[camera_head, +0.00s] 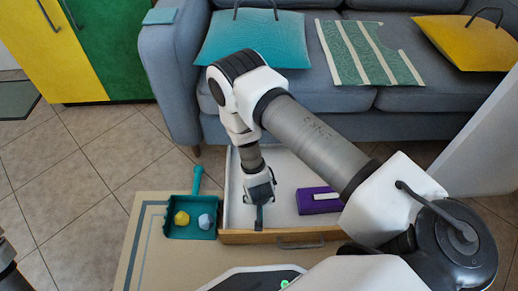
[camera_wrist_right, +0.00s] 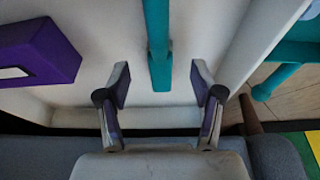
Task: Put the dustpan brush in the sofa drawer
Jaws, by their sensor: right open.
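The teal brush handle (camera_wrist_right: 158,40) shows in the right wrist view, inside the white drawer, with its near end between and beyond my right fingertips. The rest of the brush runs out of that view and is hard to make out in the head view. My right gripper (camera_head: 260,204) is over the left part of the open sofa drawer (camera_head: 290,236). In the wrist view its fingers (camera_wrist_right: 163,92) stand wide apart, on either side of the handle and apart from it. My left gripper is out of view.
A purple box (camera_head: 318,200) lies in the drawer's right part. A teal dustpan (camera_head: 190,232) holding a yellow lump (camera_head: 181,218) and a pale blue lump (camera_head: 205,221) is left of the drawer. The sofa (camera_head: 345,98) stands behind; tiled floor is free at left.

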